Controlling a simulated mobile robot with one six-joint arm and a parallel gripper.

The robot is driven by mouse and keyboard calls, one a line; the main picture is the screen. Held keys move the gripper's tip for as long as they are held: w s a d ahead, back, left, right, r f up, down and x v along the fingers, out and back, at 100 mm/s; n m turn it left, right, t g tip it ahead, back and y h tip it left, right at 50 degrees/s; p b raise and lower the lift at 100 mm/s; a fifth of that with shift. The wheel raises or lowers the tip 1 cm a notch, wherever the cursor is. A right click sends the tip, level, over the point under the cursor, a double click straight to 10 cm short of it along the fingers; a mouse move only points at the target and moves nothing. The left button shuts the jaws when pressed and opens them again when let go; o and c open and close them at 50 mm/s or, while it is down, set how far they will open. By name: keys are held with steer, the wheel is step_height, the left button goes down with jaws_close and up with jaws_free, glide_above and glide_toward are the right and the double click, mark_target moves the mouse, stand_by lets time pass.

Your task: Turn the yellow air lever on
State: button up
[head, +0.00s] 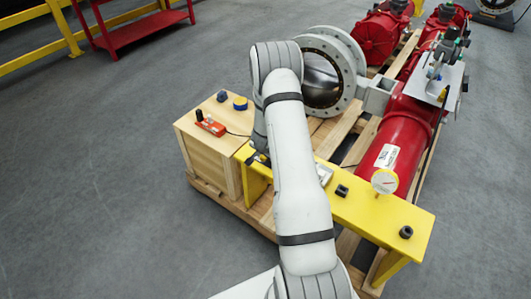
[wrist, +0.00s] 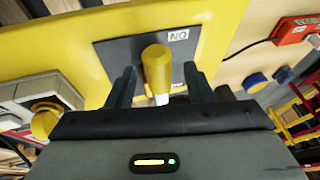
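The yellow air lever (wrist: 157,70) shows in the middle of the wrist view, its rounded handle pointing toward the camera. It is mounted on a dark grey plate (wrist: 110,55) on a yellow panel. A white label (wrist: 178,35) on the plate looks like "ON" upside down. My gripper (wrist: 158,78) is open, with one dark finger on each side of the lever. Gaps show between the lever and both fingers, so it is not gripped. The lever's base is partly hidden by the gripper body. In the head view, my arm hides the lever, and only a bit of the gripper (head: 256,156) shows.
The yellow bench (head: 360,212) carries a gauge (head: 384,181) and black knobs. A wooden crate (head: 205,150) holds an orange-red device (head: 210,125) and a blue cap (head: 240,103). A red actuator (head: 405,130) and grey valve ring (head: 345,75) stand behind. Floor at left is clear.

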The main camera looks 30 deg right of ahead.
steer(key=p+v, duration=0.2)
steer(key=v, duration=0.5)
steer(key=shift+r, duration=0.35)
steer(key=shift+s+a, duration=0.1)
steer(key=shift+s, duration=0.05)
